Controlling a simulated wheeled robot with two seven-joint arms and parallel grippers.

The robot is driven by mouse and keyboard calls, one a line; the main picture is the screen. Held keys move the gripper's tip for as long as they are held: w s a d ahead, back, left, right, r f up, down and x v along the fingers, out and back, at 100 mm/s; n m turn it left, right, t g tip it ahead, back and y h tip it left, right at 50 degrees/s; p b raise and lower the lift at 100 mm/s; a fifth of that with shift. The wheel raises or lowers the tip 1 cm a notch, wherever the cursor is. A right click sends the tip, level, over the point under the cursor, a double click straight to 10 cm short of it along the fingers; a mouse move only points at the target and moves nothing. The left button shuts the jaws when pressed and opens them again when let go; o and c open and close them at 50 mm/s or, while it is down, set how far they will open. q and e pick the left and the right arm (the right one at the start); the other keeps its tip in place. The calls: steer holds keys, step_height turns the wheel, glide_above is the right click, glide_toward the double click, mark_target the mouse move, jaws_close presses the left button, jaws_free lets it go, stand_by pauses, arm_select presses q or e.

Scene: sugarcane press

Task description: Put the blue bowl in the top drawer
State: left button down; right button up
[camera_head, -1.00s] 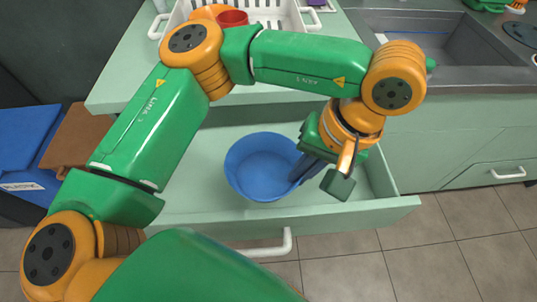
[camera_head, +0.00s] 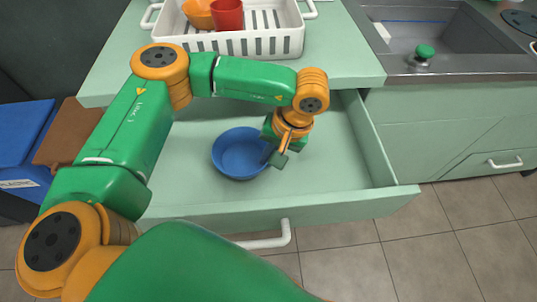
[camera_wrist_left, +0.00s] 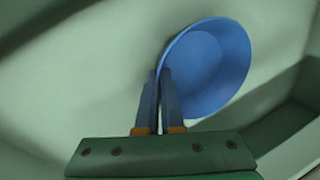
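The blue bowl (camera_head: 236,150) is upright, inside the open top drawer (camera_head: 330,209), toward its middle. My left gripper (camera_head: 279,156) is at the bowl's right side in the head view. In the left wrist view, its two fingers (camera_wrist_left: 160,78) are close together at the rim of the bowl (camera_wrist_left: 212,65), with the bowl's wall pinched between them. I cannot tell for sure whether the bowl's base touches the drawer floor. My right gripper is not in view.
A white dish rack (camera_head: 250,45) with a red cup (camera_head: 227,14) and an orange bowl (camera_head: 198,12) stands on the counter above. A sink (camera_head: 440,45) is at the right. The drawer floor around the bowl is clear. A blue bin (camera_head: 22,140) stands at the left.

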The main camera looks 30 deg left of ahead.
arm_select(q)
steer(key=c, duration=1.1)
jaws_free()
steer(key=shift+f, duration=0.1)
steer(key=shift+o, duration=0.2)
steer(key=shift+r+p, duration=0.4)
steer(key=p+v, duration=0.1)
steer(key=v, duration=1)
steer(key=shift+d+r, duration=0.2)
steer(key=shift+r, duration=0.05)
